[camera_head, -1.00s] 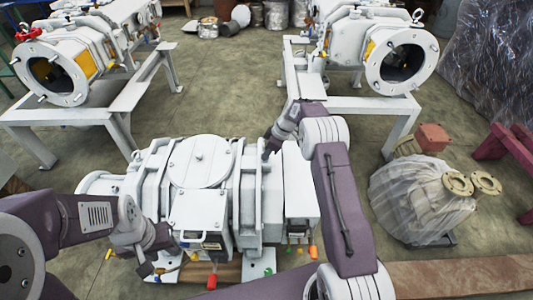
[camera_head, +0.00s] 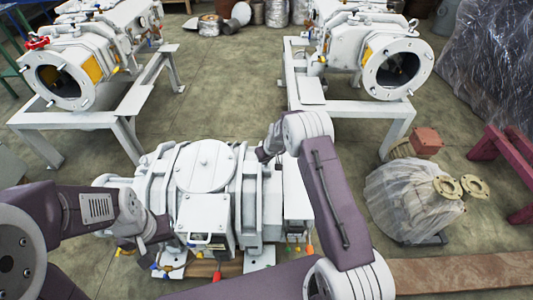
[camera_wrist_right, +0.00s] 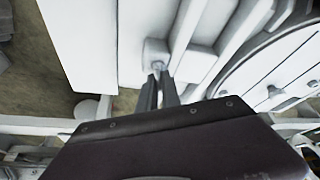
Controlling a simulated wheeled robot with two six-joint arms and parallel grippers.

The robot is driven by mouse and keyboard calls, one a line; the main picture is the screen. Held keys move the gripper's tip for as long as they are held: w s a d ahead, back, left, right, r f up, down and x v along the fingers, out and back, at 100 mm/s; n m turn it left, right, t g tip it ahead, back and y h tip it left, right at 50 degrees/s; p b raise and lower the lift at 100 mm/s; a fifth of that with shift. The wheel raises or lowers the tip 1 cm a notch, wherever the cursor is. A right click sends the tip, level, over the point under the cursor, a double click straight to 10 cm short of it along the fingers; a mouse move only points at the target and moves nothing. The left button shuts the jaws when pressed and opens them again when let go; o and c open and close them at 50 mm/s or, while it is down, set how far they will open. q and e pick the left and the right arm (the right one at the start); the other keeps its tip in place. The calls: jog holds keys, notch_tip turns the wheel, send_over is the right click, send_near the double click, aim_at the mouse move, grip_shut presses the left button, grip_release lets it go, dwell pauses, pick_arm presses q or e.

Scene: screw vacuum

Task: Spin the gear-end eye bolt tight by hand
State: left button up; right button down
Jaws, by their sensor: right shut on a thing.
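The white screw vacuum (camera_head: 205,168) stands in front of me in the head view, with a round cover on top. My right gripper (camera_head: 262,154) is at the top of its right-hand end, where the eye bolt is too small to make out. In the right wrist view, my right gripper (camera_wrist_right: 159,78) has its narrow fingers close together at a small pale metal piece, seemingly the eye bolt (camera_wrist_right: 155,52), against the white housing. The fingers partly hide it, so its seating cannot be told. My left gripper (camera_head: 130,250) is low by the vacuum's front left; its jaws are unclear.
Two more white machines stand on frames behind, one at the left (camera_head: 60,75) and one at the right (camera_head: 397,68). A plastic-wrapped part (camera_head: 410,205) sits on the floor at the right. A wooden beam (camera_head: 470,270) lies at the front right. Floor between the frames is clear.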

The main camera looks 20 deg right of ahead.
jog(key=shift+r+m+h+p, duration=0.25)
jog(key=shift+m+h+p, duration=0.15)
jog(key=shift+m+p, duration=0.4)
jog(key=shift+a+f+m, duration=0.1)
jog(key=shift+f+m, duration=0.1)
jog(key=shift+m, duration=0.4)
jog(key=shift+f+m+h+b, duration=0.15)
jog(key=shift+m+h+b, duration=0.15)
jog(key=shift+m+b, duration=0.15)
jog(key=m+b, duration=0.2)
jog(key=b, duration=0.1)
jog(key=m+h+b, duration=0.1)
jog(key=m+b, duration=0.1)
jog(key=b, duration=0.1)
jog(key=shift+w+a+f+g+h, duration=0.1)
jog(key=shift+f+g+h, duration=0.05)
jog(key=shift+g+h, duration=0.15)
pick_arm(q)
notch_tip(320, 180, down, 6)
jog(key=b, duration=0.2)
jog(key=shift+f, duration=0.25)
pick_arm(e)
jog(key=shift+r+m+g+h, duration=0.15)
jog(key=shift+m+h, duration=0.1)
jog(key=shift+m, duration=0.6)
jog(key=shift+r+m+g+h, duration=0.15)
jog(key=shift+m+h, duration=0.1)
jog(key=shift+m, duration=0.55)
pick_arm(q)
jog(key=shift+b, duration=0.3)
